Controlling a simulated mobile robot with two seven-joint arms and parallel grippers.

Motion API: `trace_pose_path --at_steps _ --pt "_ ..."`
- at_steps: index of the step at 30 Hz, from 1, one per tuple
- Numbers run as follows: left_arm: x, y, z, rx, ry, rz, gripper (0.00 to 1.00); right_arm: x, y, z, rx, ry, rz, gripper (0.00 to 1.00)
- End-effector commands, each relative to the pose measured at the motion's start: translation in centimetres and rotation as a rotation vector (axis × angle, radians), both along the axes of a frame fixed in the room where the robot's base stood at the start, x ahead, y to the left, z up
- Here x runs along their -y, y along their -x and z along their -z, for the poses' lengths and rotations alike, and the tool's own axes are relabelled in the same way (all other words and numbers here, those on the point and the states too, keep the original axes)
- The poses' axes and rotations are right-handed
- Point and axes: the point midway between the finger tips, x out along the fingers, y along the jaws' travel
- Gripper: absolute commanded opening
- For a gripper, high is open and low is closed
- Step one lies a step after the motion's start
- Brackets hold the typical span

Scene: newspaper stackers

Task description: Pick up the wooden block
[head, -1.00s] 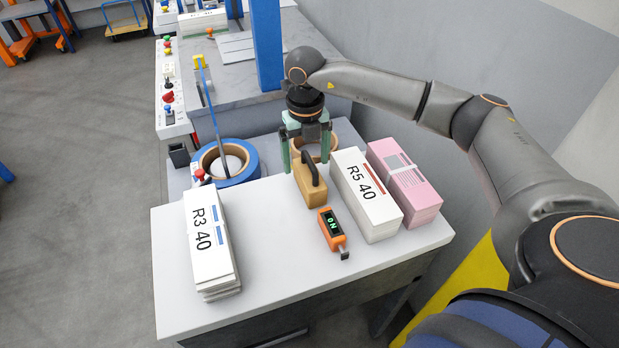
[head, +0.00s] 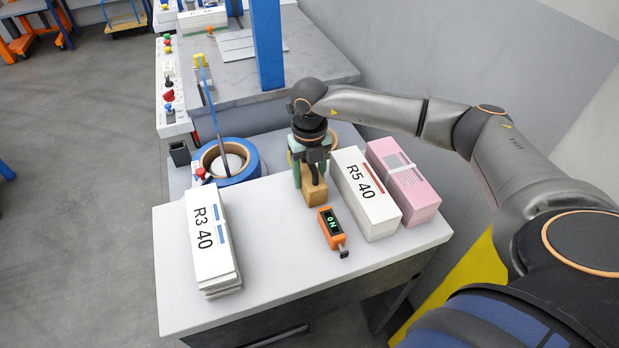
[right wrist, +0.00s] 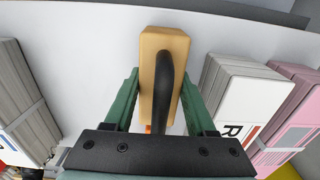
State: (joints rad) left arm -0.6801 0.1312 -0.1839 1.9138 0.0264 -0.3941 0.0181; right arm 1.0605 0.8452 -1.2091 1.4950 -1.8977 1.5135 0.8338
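The wooden block (head: 314,192) with a dark handle stands on the white table (head: 270,250), left of the R5 40 stack. My right gripper (head: 310,178) is lowered over the block from above and hides its far part and handle. In the right wrist view the block (right wrist: 152,60) and its black handle lie between the two green fingers (right wrist: 158,95). My left gripper is not in view.
The R5 40 stack (head: 366,200) and a pink stack (head: 402,180) stand close on the right. An orange device (head: 331,228) lies just in front of the block. The R3 40 stack (head: 210,240) is at the left.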

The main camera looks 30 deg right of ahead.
Motion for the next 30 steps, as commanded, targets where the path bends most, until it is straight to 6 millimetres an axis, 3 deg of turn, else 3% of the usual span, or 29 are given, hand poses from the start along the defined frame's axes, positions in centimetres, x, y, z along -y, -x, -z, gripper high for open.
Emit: trace_pose_path --at_steps 2,14,30 --pt "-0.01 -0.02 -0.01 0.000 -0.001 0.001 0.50 -0.01 -0.01 -0.02 0.000 0.000 0.000 0.45" --pt "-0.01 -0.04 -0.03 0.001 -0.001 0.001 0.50 -0.01 -0.02 -0.04 0.001 0.000 0.000 0.00" --pt "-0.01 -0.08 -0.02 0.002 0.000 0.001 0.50 0.00 -0.14 -0.79 0.004 -0.001 0.000 0.00"
